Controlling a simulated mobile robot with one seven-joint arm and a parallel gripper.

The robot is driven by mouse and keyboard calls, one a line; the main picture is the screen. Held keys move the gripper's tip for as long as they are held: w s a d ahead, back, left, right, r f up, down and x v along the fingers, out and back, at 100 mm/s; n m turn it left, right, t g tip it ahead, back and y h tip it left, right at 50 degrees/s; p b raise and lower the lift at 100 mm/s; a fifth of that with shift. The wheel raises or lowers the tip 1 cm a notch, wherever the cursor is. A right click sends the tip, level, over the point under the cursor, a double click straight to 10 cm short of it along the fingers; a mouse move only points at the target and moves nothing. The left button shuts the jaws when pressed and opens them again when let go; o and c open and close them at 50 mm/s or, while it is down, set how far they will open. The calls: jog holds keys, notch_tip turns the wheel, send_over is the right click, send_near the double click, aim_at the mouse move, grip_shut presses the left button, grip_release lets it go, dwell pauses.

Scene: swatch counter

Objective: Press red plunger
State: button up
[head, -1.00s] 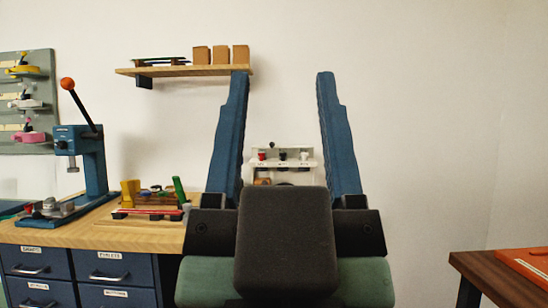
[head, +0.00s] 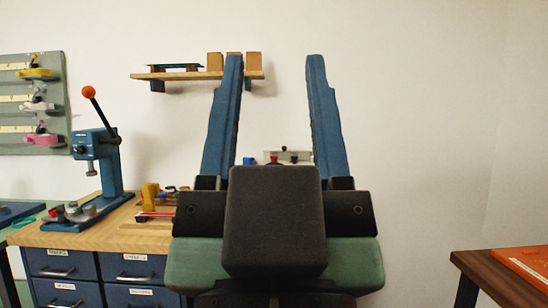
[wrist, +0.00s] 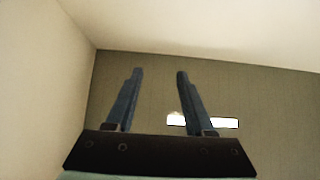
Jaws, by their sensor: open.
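A small red plunger (head: 274,160) shows on a pale wall-side unit (head: 303,157) in the head view, just above my wrist housing and between my two blue fingers. A dark knob (head: 294,158) sits to its right on the same unit. The unit's lower part is hidden behind my gripper, and its right end is hidden by the right finger. My gripper (head: 274,57) is open and empty, its fingers pointing up, with nothing between the tips.
A wooden bench (head: 95,235) with drawers stands at left, carrying a blue lever press (head: 100,165) and a yellow block (head: 150,195). A shelf (head: 190,75) hangs above, behind the left finger. A brown table (head: 490,262) with an orange item stands at right. Wall space at right is clear.

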jog(key=shift+r+p, duration=0.6)
jog(key=c, duration=0.5)
notch_tip(320, 180, up, 26)
jog(key=p, duration=2.6)
jog(key=shift+a+r, duration=0.1)
jog(key=shift+r, duration=0.1)
grip_shut()
jog(key=shift+f, duration=0.15)
